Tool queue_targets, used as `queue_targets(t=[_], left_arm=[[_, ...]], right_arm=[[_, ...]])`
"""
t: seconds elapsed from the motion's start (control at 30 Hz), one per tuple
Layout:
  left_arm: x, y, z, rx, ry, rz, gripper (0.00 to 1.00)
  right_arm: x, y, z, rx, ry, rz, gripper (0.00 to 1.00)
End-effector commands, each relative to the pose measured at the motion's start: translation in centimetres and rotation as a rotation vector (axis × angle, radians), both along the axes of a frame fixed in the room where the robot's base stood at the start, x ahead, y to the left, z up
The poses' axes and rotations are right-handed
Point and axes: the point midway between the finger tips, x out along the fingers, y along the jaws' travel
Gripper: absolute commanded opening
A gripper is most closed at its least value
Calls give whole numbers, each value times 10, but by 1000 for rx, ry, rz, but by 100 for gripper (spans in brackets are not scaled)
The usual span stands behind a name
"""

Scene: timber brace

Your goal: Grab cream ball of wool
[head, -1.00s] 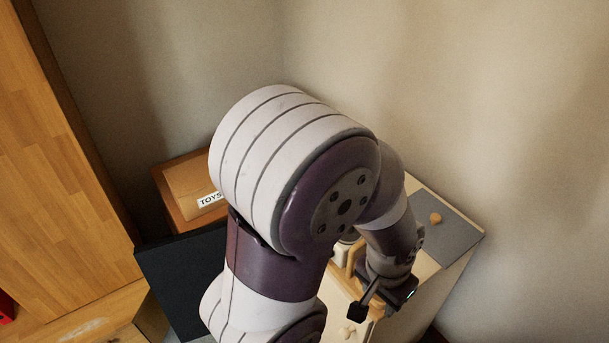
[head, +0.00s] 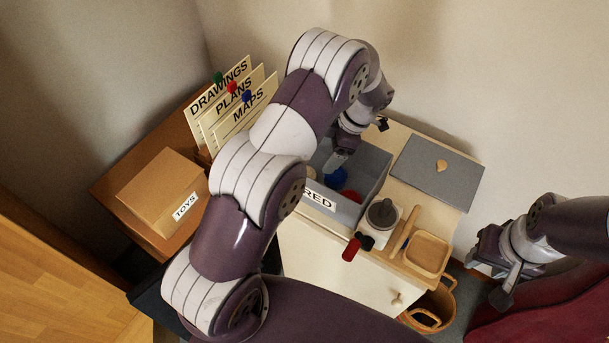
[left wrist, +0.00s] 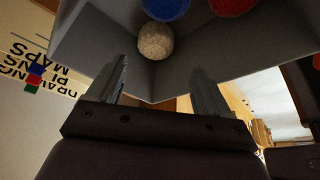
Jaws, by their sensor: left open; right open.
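A blue ball (head: 335,178) and a red ball (head: 352,196) lie in the same grey bin (head: 372,165), labelled RED. My left gripper (head: 360,143) is open and empty over the bin. In the left wrist view its fingers (left wrist: 160,68) stand apart, with the cream ball beyond the gap between them. My right gripper (head: 492,280) is open and empty at the right, away from the bin.
A grinder-like object (head: 381,213) and a wooden tray (head: 427,252) stand in front of the bin. A TOYS box (head: 160,190) and upright folders (head: 225,95) stand left. A basket (head: 437,302) is below.

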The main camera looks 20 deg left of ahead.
Motion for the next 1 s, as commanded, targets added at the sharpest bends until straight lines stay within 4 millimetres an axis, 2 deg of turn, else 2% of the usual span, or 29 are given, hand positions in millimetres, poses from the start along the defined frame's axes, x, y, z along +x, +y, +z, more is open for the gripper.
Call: queue_targets(t=[0.03, 0.13, 0.23, 0.33, 0.4, 0.5, 0.63, 0.87, 0.9, 0.97, 1.0], left_arm=[[-2, 4, -27, 2, -1, 7, 80], [-6, 12, -47, 0, -2, 6, 80], [-9, 18, -59, 0, -1, 5, 80], [-11, 22, -63, -1, -1, 4, 80], [-12, 26, -68, 0, 1, 4, 80], [-15, 33, -83, -1, 4, 4, 80], [-17, 40, -103, -1, 0, 4, 80], [-17, 41, -108, -2, -2, 2, 80], [-17, 41, -108, -2, -2, 2, 73], [-17, 41, -108, -2, -2, 2, 54], [-17, 41, -108, -2, -2, 2, 40]], right_arm=[[0, 0, -30, 0, 2, 0, 43], [0, 0, -55, 0, 2, 0, 43], [0, 0, -66, 0, 2, 0, 43], [0, 0, -68, 0, 2, 0, 43], [0, 0, -61, 0, 1, 0, 43], [0, 0, -50, 0, 1, 0, 43], [0, 0, -49, 0, 1, 0, 43], [0, 0, -50, 0, 1, 0, 43], [0, 0, -50, 0, 1, 0, 43], [0, 0, -50, 0, 1, 0, 43], [0, 0, -50, 0, 1, 0, 43]])
